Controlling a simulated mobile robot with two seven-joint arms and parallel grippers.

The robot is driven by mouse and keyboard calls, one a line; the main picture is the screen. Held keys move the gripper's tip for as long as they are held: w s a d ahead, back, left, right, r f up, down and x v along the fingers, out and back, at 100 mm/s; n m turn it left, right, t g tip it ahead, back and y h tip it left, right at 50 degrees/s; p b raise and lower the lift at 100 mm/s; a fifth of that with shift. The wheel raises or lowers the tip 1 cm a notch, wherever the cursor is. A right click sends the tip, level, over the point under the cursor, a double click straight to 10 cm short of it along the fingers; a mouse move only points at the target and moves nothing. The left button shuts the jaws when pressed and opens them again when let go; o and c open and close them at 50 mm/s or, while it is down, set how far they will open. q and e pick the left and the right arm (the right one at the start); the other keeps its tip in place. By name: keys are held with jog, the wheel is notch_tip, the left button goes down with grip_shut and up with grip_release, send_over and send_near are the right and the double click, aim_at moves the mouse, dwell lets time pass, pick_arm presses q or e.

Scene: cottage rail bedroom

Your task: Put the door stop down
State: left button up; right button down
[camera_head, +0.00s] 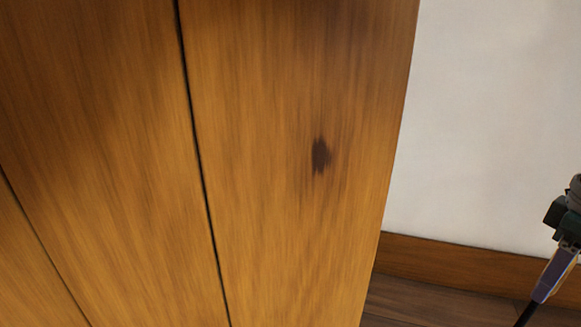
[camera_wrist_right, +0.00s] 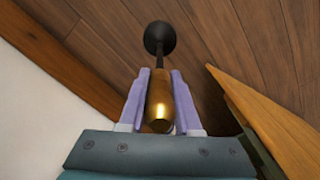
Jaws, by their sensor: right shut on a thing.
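The door stop (camera_wrist_right: 159,103) is a brass-coloured tapered body with a round black end (camera_wrist_right: 159,38). In the right wrist view it lies between the purple fingers of my right gripper (camera_wrist_right: 159,76), which is shut on it. The black end sticks out past the fingertips, with the plank floor (camera_wrist_right: 90,50) behind it. I cannot tell whether it touches the floor. In the head view my right gripper (camera_head: 545,285) is at the right edge, partly cut off, with a dark part pointing down from it. My left gripper is in neither view.
A large wooden panel (camera_head: 270,170), apparently a door, fills most of the head view. A wooden edge (camera_wrist_right: 265,115) is close on the right in the wrist view. A white wall (camera_head: 490,120) with a brown skirting board (camera_head: 450,265) stands beyond. Bare floor shows around the door stop.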

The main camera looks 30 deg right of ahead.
jog(key=shift+d+f+b, duration=0.2)
jog(key=shift+d+b, duration=0.1)
jog(key=shift+d, duration=0.05)
notch_tip(320, 180, down, 15)
jog(key=b, duration=1.2)
jog(key=shift+a+f, duration=0.1)
jog(key=shift+f, duration=0.05)
notch_tip(320, 180, down, 4)
jog(key=b, duration=0.4)
jog(key=shift+f, duration=0.1)
jog(key=c, duration=1)
grip_release()
jog(key=shift+s, duration=0.1)
jog(key=o, duration=0.4)
